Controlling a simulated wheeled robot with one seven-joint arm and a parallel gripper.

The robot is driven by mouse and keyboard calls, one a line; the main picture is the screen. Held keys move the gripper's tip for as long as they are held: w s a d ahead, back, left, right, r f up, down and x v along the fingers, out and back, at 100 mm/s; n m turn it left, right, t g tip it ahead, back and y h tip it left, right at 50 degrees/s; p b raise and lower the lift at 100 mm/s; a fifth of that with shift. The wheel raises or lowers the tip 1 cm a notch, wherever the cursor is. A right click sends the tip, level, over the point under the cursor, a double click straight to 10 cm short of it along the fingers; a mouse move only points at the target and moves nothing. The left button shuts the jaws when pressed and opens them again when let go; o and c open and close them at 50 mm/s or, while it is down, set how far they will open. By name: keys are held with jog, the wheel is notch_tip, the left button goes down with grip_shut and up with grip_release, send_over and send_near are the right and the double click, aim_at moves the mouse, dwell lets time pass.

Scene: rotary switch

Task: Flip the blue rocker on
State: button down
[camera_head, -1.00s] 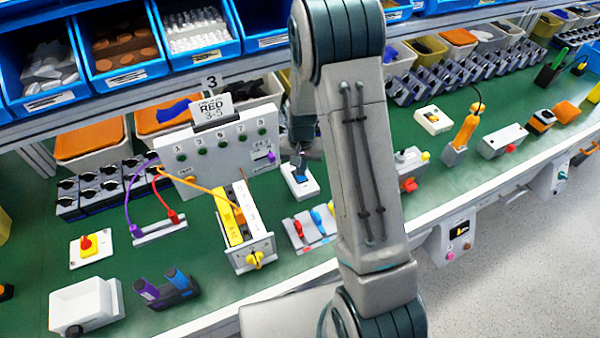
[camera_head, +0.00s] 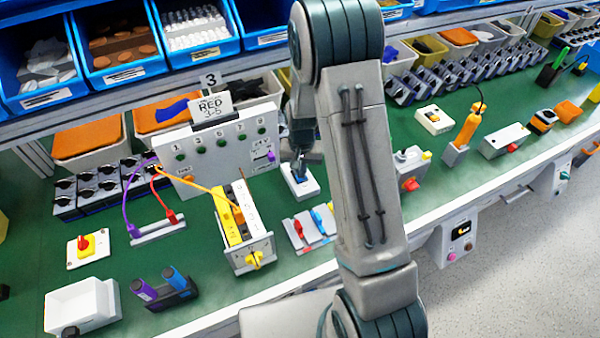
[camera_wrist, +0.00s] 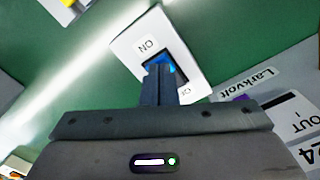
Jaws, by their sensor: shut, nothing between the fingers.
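The blue rocker (camera_wrist: 164,61) sits in a white switch plate (camera_wrist: 132,45) marked "ON" on one side, with a second label at the other end partly hidden. In the head view the same white plate (camera_head: 307,189) lies on the green bench with the blue rocker (camera_head: 300,179) partly covered by my gripper. My gripper (camera_wrist: 159,72) is shut and empty, its fingertips over the rocker and at or very near its surface. I cannot tell for certain whether they touch. The finger tips hide part of the rocker, so its tilt is not clear.
A grey panel (camera_head: 205,160) with green buttons stands just left of the switch. A unit with red and blue levers (camera_head: 309,230) lies in front. My arm covers the bench to the right. Other devices and blue bins line the bench.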

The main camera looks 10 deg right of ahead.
jog(key=shift+r+p, duration=2)
jog(key=shift+r, duration=1.5)
jog(key=s+r+n+t, duration=0.1)
jog(key=s+r, duration=0.4)
jog(key=r, duration=0.3)
jog(key=s+r+n+t, duration=0.1)
jog(key=s+r, duration=0.4)
jog(key=r, duration=0.4)
jog(key=s+r+n+t, duration=0.1)
jog(key=s+r, duration=0.5)
jog(key=s, duration=0.6)
jog(key=shift+n+t, duration=0.4)
jog(key=c, duration=2.1)
grip_release()
jog(key=shift+d, duration=0.1)
jog(key=shift+c, duration=0.2)
